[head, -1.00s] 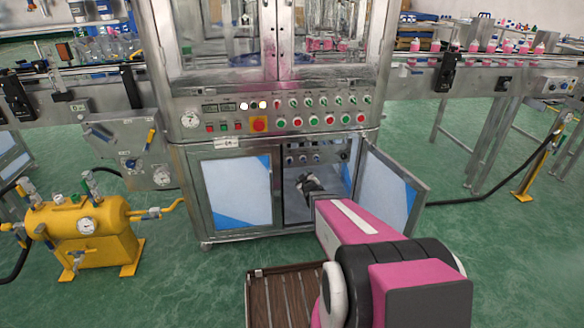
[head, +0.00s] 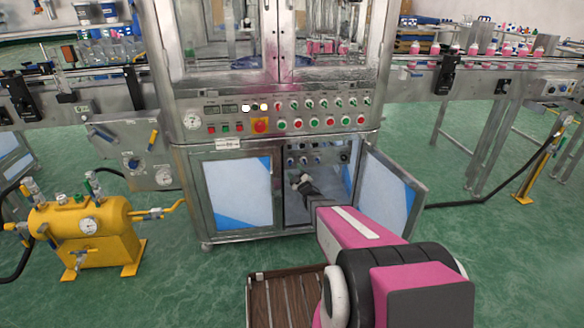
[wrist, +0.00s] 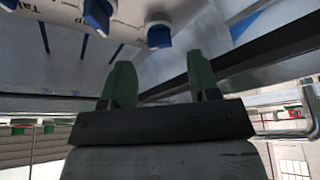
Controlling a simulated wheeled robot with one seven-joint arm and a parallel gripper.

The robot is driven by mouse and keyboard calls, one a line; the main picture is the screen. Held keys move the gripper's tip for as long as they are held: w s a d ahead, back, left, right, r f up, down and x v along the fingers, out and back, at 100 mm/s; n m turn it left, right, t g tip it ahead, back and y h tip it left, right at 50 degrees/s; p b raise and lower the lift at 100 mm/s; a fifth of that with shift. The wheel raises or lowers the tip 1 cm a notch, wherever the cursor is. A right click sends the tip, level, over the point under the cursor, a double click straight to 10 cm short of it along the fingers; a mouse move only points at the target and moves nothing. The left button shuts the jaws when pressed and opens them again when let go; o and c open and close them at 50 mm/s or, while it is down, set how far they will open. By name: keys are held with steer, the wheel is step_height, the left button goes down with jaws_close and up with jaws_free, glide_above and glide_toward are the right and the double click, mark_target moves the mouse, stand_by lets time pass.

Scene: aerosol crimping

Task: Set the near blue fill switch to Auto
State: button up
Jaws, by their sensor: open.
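Small blue fill switches (head: 303,160) sit in a row on a panel inside the open lower right cabinet. In the wrist view, blue knobs hang from a pale, labelled surface: one blue switch (wrist: 98,17) at upper left and another blue switch (wrist: 158,35) nearer the middle. I cannot tell which is the near one or read their settings. My gripper (head: 298,180) is inside the cabinet opening, below the switch row. In the wrist view my gripper (wrist: 157,68) has its two green fingers apart with nothing between them, and the knobs lie beyond the tips.
The open cabinet door (head: 395,190) stands out to the right of my arm. The closed door (head: 235,190) is on the left. A yellow tank (head: 85,235) stands at far left. A slatted brown tray (head: 290,298) lies in front.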

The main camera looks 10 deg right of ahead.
mark_target(291, 163)
steer(key=shift+x, duration=2.15)
steer(key=c, duration=0.9)
